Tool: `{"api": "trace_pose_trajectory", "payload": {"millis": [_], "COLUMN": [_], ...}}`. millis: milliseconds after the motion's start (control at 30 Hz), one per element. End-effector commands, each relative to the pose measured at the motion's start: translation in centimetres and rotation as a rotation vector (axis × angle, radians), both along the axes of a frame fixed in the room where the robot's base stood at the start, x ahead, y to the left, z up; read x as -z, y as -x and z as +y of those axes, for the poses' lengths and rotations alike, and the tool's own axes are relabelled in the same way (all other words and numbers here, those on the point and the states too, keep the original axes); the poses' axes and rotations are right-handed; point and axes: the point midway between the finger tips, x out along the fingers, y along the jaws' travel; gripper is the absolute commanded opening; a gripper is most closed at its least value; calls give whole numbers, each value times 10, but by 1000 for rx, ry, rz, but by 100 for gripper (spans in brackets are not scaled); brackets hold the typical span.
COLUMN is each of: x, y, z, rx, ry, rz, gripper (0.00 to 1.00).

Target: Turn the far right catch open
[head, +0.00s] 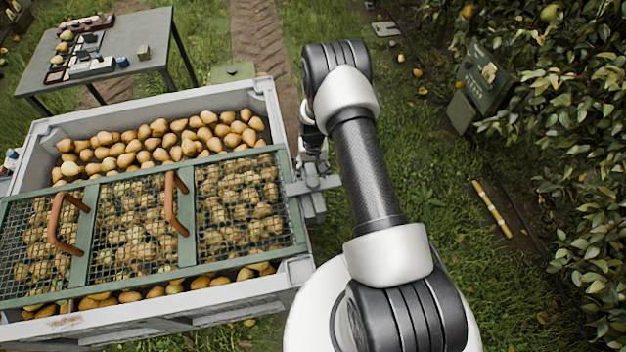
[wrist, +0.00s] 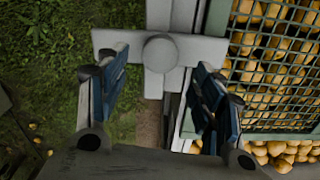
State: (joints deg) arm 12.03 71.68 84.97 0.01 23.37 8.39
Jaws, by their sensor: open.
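The far right catch (wrist: 160,52) is a grey bar with a round boss at its middle. In the wrist view it lies crosswise, its right end reaching the green frame of the mesh lid (wrist: 188,120). In the head view the catch (head: 314,184) sticks out from the bin's right side, and the lid (head: 82,235) covers the nearer part of the bin. My gripper (wrist: 158,85) is open and empty, its blue-padded fingers on either side of the boss in the picture and apart from it. In the head view my gripper (head: 313,160) is partly hidden by my arm.
The grey bin (head: 205,97) is full of pears, bare beyond the lid. Two brown handles (head: 177,205) rise from the lid. A table (head: 150,48) stands at the back left. Grass lies right of the bin, with a green box (head: 484,80) and leafy trees beyond.

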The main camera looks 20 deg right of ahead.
Motion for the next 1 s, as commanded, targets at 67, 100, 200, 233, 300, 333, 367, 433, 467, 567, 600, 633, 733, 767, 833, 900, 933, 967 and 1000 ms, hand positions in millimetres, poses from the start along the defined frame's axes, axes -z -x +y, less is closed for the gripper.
{"api": "trace_pose_trajectory", "payload": {"millis": [67,100,200,233,300,333,367,433,467,567,600,633,733,767,833,900,933,967,1000], "x": [19,26,39,42,48,50,51,53,53,53,53,53,53,53,53,53,53,53,53], "y": [0,0,0,0,0,0,0,0,0,0,0,0,0,0,0,0,0,0,0], "z": [0,0,0,0,0,0,0,0,0,0,0,0,0,0,0,0,0,0,0], "rx": [0,0,0,0,0,0,0,0,0,0,0,0,0,0,0,0,0,0,0], "ry": [0,0,0,0,0,0,0,0,0,0,0,0,0,0,0,0,0,0,0], "rz": [1,1,1,1,0,0,0,0,0,-1,-1,-1,-1,-1,0,0,0,0,0], "gripper": [61,61,61,61,61,61,61,61,61,61,61,61,58,56,52,47,45,43,40]}}
